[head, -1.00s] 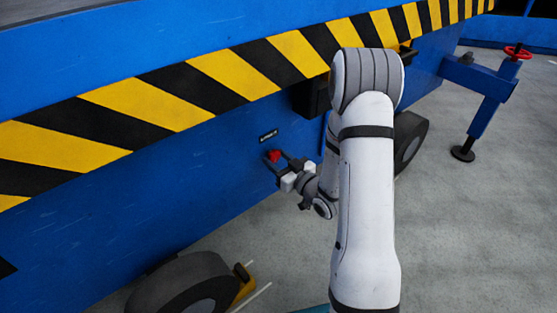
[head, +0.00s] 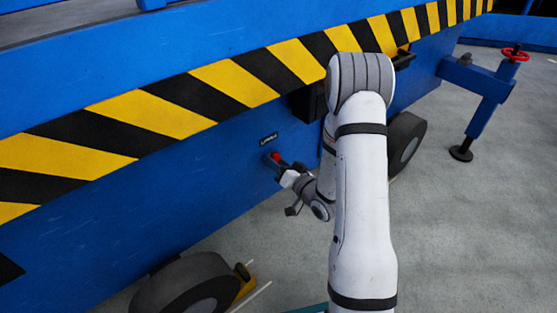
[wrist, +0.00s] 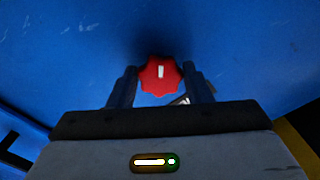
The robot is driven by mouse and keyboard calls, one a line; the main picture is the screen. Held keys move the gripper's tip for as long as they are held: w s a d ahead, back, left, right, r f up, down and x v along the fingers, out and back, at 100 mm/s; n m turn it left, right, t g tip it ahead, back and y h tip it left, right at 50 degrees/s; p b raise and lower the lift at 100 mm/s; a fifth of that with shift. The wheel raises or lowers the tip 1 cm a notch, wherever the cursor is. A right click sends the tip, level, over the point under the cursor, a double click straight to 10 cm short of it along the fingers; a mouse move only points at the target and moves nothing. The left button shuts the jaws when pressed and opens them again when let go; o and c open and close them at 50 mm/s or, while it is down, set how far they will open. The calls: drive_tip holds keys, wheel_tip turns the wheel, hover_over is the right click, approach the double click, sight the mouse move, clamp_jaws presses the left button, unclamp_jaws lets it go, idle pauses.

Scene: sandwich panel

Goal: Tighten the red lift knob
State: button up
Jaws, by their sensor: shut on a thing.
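The red lift knob (wrist: 160,76) sits on the blue side panel of the machine. In the wrist view it is a lobed red knob with a white mark that points nearly straight up. My gripper (wrist: 160,88) has a dark finger on each side of the knob and is shut on it. In the head view the knob (head: 275,157) shows as a small red patch below a small dark label (head: 268,140). There my gripper (head: 277,164) reaches it from the lower right and partly hides it.
A yellow-and-black striped edge (head: 205,95) runs above the panel. A dark box (head: 309,102) juts out beside my arm. A wheel (head: 190,285) with a yellow chock (head: 243,282) stands below, and another wheel (head: 404,143) is at right. A blue outrigger (head: 485,105) stands on open grey floor.

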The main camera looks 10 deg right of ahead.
drive_tip(key=m+p, duration=0.4)
drive_tip(key=m, duration=0.3)
drive_tip(key=m+p, duration=0.3)
drive_tip(key=m, duration=0.4)
drive_tip(key=m+p, duration=0.4)
drive_tip(key=m, duration=0.2)
drive_tip(key=shift+r+m+p, duration=0.35)
drive_tip(key=shift+m, duration=0.05)
drive_tip(key=m+p, duration=0.2)
drive_tip(key=m, duration=0.4)
drive_tip(key=shift+f+p, duration=0.1)
drive_tip(key=shift+p, duration=0.25)
drive_tip(key=o, duration=1)
